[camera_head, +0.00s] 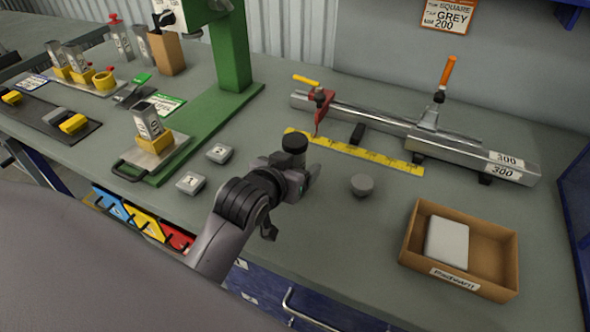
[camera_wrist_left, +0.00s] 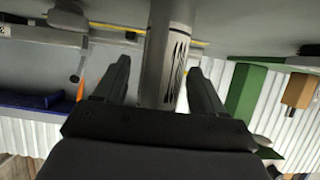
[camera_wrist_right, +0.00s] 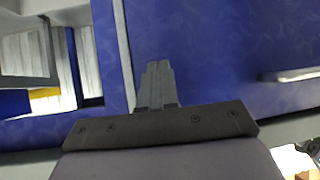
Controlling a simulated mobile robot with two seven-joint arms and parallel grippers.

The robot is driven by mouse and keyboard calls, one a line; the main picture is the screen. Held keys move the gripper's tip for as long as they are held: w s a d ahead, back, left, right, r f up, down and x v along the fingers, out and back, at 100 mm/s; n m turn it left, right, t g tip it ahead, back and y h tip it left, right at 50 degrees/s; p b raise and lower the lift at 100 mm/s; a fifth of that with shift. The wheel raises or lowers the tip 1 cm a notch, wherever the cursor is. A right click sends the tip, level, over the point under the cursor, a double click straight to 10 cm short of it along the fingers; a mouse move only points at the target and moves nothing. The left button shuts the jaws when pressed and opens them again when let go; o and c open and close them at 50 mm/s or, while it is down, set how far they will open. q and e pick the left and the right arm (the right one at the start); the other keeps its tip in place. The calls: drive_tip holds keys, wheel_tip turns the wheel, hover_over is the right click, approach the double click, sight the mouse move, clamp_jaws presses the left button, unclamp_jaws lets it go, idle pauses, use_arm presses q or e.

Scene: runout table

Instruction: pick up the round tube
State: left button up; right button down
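The round tube (camera_wrist_left: 163,60), silver with dark lettering, lies between the fingers of my left gripper (camera_wrist_left: 158,68) in the left wrist view. The fingers stand apart, and a gap shows beside the tube, so they look open around it, not clamped. In the head view my left gripper (camera_head: 303,172) is over the bench front. A dark, short upright cylinder end (camera_head: 294,144) shows just behind it, seemingly the tube's top; its lower part is hidden. My right gripper (camera_wrist_right: 157,88) shows in the right wrist view with its fingers together and empty, in front of a blue cabinet face.
A grey round piece (camera_head: 362,185) stands right of the left gripper, and a cardboard box (camera_head: 410,252) further right. Behind run a yellow ruler (camera_head: 375,154) and clamped long tubes (camera_head: 460,152). A green stand (camera_head: 232,50) rises at left. Small grey blocks (camera_head: 191,183) lie nearby.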

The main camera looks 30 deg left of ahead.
use_arm(q)
clamp_jaws()
drive_tip(key=shift+r, duration=0.1)
